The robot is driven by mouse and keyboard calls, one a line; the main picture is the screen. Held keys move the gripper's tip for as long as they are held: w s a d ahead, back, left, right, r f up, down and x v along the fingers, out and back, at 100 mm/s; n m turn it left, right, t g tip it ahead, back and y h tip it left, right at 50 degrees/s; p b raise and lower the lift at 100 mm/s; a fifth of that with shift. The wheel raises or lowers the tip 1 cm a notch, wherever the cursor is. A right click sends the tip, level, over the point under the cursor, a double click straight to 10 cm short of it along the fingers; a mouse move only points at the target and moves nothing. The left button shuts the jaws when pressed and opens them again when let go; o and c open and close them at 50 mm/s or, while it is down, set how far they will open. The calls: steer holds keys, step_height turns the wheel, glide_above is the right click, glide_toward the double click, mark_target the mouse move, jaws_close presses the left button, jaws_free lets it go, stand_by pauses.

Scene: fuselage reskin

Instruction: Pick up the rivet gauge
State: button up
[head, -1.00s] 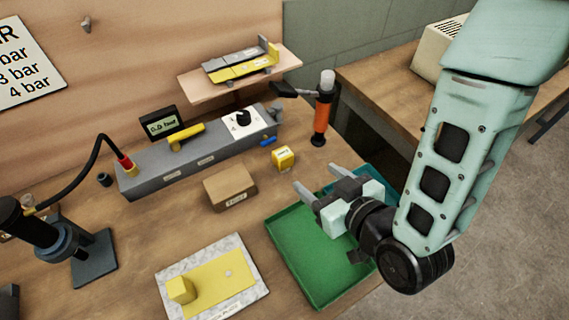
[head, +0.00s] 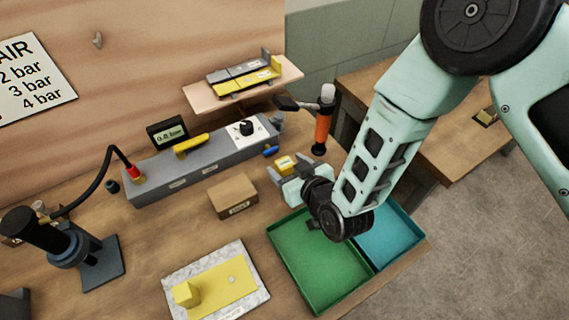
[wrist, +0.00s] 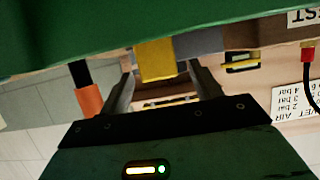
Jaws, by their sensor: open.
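A small yellow labelled block (head: 285,164), which looks like the rivet gauge, sits on the bench in front of the grey manifold; its label is too small to read. My gripper (head: 284,171) is open and empty, low over the bench on the near side of this block. In the wrist view the yellow block (wrist: 156,60) shows ahead, between the lines of the two spread fingers (wrist: 160,82). The fingers do not visibly touch it. The wrist picture appears upside down.
A brown box (head: 233,195) stands left of my gripper. The grey manifold (head: 190,168) lies behind, with an orange-handled tool (head: 322,128) to the right. A green tray (head: 300,262) and a teal tray (head: 388,238) lie below my wrist. A shelf (head: 205,98) holds grey and yellow pieces.

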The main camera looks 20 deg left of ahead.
mark_target(284, 162)
steer(key=shift+x, duration=1.05)
steer(key=c, duration=1.2)
steer(key=shift+r, duration=0.15)
step_height(284, 162, up, 10)
steer(key=shift+f+b, duration=0.1)
steer(key=shift+b, duration=1.15)
